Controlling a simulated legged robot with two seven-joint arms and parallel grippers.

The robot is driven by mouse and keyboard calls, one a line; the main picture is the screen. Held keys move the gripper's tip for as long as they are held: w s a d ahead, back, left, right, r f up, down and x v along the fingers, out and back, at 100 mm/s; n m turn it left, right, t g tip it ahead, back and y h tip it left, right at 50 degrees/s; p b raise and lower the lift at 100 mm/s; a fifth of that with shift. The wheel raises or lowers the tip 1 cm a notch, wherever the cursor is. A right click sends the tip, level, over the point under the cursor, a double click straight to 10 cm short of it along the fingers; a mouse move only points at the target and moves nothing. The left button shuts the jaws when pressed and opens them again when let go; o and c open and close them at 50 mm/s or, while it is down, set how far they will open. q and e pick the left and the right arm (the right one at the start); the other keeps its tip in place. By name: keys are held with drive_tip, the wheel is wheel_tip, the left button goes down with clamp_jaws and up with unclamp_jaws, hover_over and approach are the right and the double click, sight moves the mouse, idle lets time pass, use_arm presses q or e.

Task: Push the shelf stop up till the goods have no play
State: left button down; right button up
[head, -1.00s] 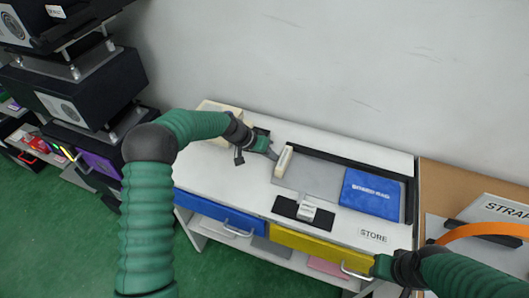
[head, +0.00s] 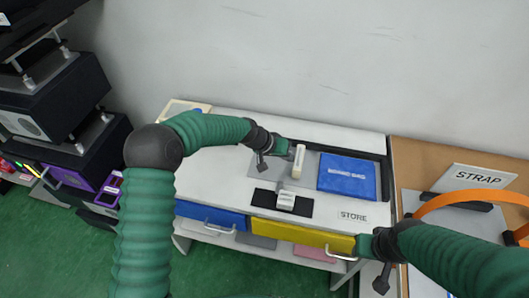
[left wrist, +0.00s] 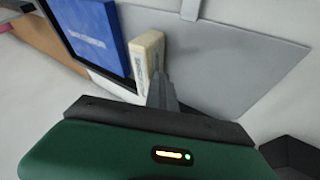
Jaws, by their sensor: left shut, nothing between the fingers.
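The cream shelf stop (head: 298,161) stands upright on the grey plate (head: 262,163) of the white table. In the left wrist view the shut fingers (left wrist: 161,88) appear to touch the stop (left wrist: 146,58), with the bag (left wrist: 92,38) just beyond. My right gripper (head: 366,245) hangs by the table's front right; its fingers are not clear.
A dark plate with a pale lever (head: 286,200) sits in front of the stop. A dark rail (head: 340,147) borders the plate at the back. Blue (head: 211,215) and yellow (head: 302,236) drawers are below.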

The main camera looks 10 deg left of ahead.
use_arm(q)
drive_tip(key=d, duration=0.7)
drive_tip(key=shift+s+d, duration=0.15)
drive_tip(key=shift+d, duration=0.2)
drive_tip(key=shift+a, duration=0.1)
